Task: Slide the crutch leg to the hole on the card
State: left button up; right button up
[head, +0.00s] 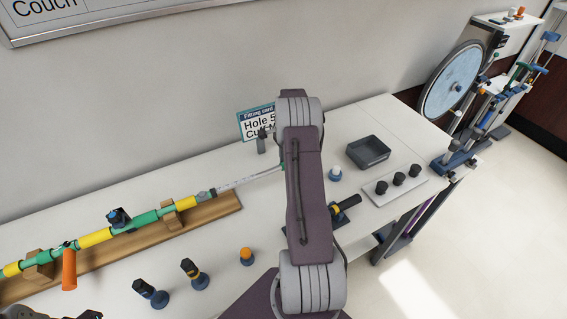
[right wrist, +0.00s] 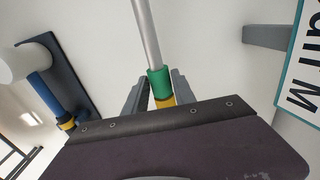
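The crutch (head: 95,238) lies along a wooden cradle, with green and yellow bands and an orange handgrip (head: 69,269). Its silver leg (head: 235,182) runs right to a green end that passes behind my right arm. In the right wrist view, the leg (right wrist: 147,35) ends in green and yellow bands between my right gripper's fingers (right wrist: 160,88), which sit close against both sides. My arm hides this gripper in the head view. The fitting card (head: 257,122) reads "Hole 5" and "Cuff M", partly covered. My left gripper (head: 85,315) barely shows at the bottom left; its fingers are unclear.
Dark-blue-based pegs (head: 195,274) and an orange-topped one (head: 247,257) stand in front of the cradle (head: 225,203). Right of my arm are a grey tray (head: 368,152), a white-topped piece (head: 335,174), black knobs on a plate (head: 400,190) and a black-and-yellow tool (head: 345,208).

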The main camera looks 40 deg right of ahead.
jog(key=shift+o, duration=1)
jog(key=shift+d, duration=0.15)
notch_tip(320, 180, up, 9)
jog(key=shift+f, duration=0.1)
jog(key=shift+s, duration=0.1)
